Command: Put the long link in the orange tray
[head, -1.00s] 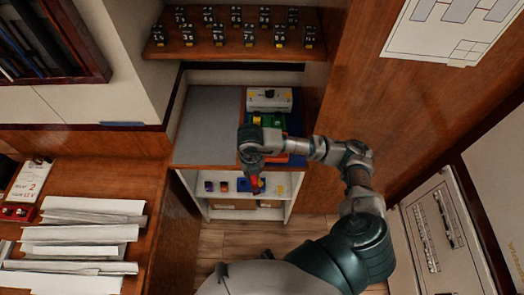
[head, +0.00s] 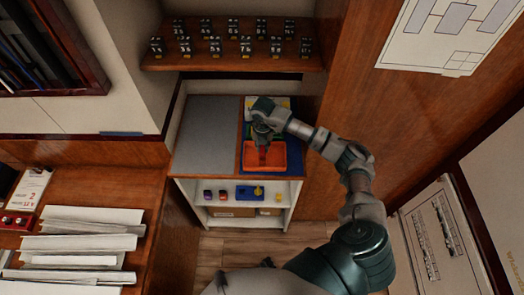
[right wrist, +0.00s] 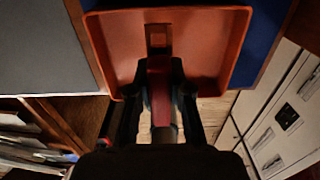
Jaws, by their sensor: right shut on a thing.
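The orange tray (head: 278,167) sits on the blue mat at the front right of the cabinet top. My right gripper (head: 264,143) is over it and hides its back part. In the right wrist view the gripper (right wrist: 158,100) is shut on a long red link (right wrist: 159,75), whose far end reaches over the tray (right wrist: 239,50). The link's end looks squared, with a darker patch. I cannot tell whether the link touches the tray floor. My left gripper is not in view.
The grey left half of the cabinet top (head: 208,130) is clear. A shelf (head: 230,62) above holds several small black numbered blocks. The lower white shelf (head: 285,190) holds small coloured items. A wooden wall stands close on the right. Papers (head: 80,240) lie on the left desk.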

